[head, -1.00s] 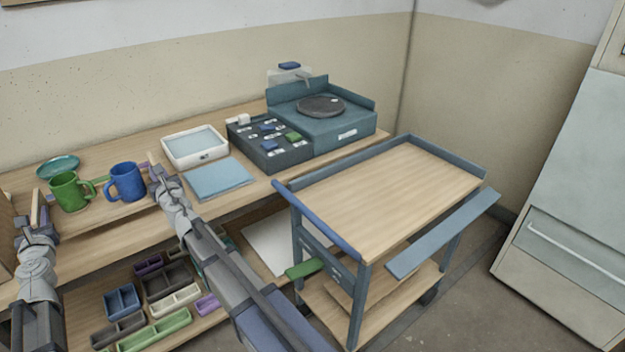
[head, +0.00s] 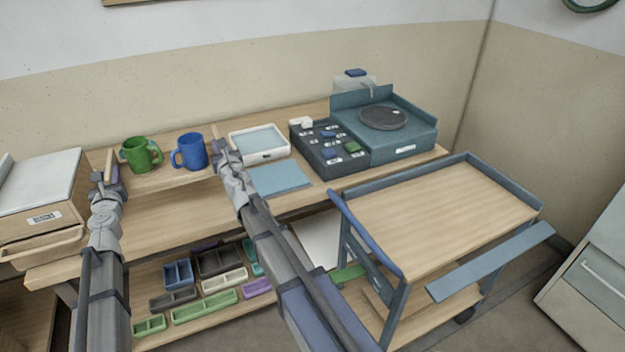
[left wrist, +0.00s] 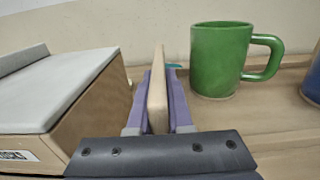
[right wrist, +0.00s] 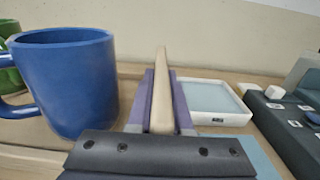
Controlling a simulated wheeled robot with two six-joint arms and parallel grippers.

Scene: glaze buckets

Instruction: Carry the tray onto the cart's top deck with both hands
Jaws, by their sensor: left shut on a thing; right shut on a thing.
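The wooden tray (head: 172,184) is at the bench with a green mug (head: 140,154) and a blue mug (head: 189,152) standing upright on it. My left gripper (head: 108,172) is shut on the tray's left end wall, which shows between its fingers in the left wrist view (left wrist: 157,95). My right gripper (head: 224,155) is shut on the right end wall, seen in the right wrist view (right wrist: 162,95). The tray looks about level; whether it clears the bench is hard to tell. The cart (head: 440,215) stands at the right, its wooden top deck bare.
A box with a pale lid (head: 40,185) stands close left of the tray. A white-framed basin (head: 260,142), a blue cloth (head: 280,178), a dark block tray (head: 328,148) and a teal wheel unit (head: 400,130) line the bench to the right. The cart deck has raised blue edges.

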